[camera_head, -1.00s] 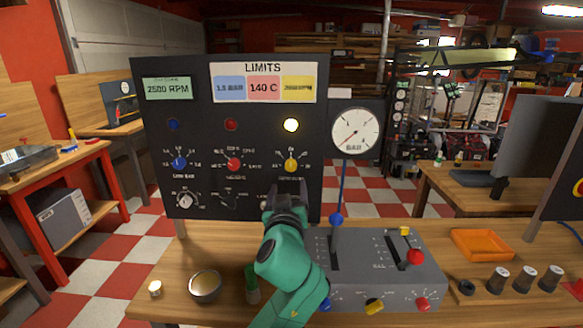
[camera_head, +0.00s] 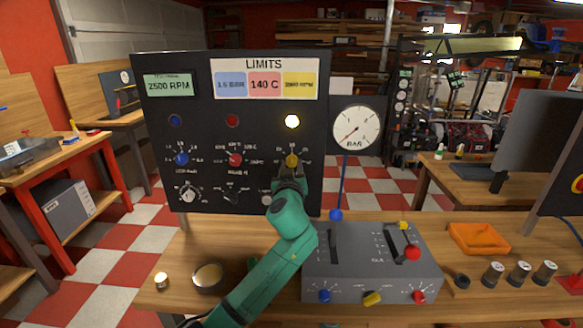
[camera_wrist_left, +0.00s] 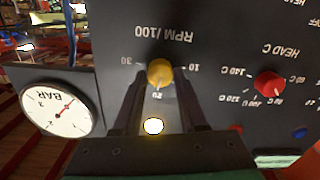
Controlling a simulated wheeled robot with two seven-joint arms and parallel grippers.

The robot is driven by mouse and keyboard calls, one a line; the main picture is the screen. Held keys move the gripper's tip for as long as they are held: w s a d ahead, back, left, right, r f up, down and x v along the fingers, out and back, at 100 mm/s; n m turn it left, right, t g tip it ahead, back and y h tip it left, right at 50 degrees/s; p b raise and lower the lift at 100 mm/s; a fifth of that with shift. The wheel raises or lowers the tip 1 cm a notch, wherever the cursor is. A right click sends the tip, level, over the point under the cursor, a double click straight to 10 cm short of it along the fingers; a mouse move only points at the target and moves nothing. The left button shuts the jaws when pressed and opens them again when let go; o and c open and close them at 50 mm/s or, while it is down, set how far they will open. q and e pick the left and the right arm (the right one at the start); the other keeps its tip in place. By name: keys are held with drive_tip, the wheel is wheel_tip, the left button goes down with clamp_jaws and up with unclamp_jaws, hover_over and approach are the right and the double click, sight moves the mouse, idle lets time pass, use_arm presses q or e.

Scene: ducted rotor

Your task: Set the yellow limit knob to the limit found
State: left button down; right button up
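The yellow limit knob (camera_head: 292,160) sits on the black panel (camera_head: 260,218) under a lit yellow lamp (camera_head: 292,121). In the left wrist view, which is upside down, the yellow knob (camera_wrist_left: 160,72) has a scale with 10, 20 and 30 and its mark points to 20. My left gripper (camera_head: 290,175) is right at the knob. Its two fingers stand open on either side of the knob, with a gap showing. The limits sign (camera_head: 265,64) has blue, red and yellow cards; the red one reads 140 C, the yellow one is blurred. My right gripper is out of view.
A display (camera_head: 169,85) reads 2500 RPM. A blue knob (camera_head: 182,159) and a red knob (camera_head: 235,159) are left of the yellow one. A BAR gauge (camera_head: 356,127) is at right. A grey lever box (camera_head: 370,262) and a bowl (camera_head: 208,277) stand on the bench.

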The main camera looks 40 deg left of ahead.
use_arm(q)
drive_tip(key=shift+m, duration=0.3)
drive_tip(key=m, duration=0.3)
drive_tip(key=m+p, duration=0.1)
drive_tip(key=m, duration=0.5)
idle(0.3)
drive_tip(key=shift+m+p, duration=0.3)
drive_tip(key=shift+f, duration=0.1)
drive_tip(key=shift+c, duration=2.2)
unclamp_jaws()
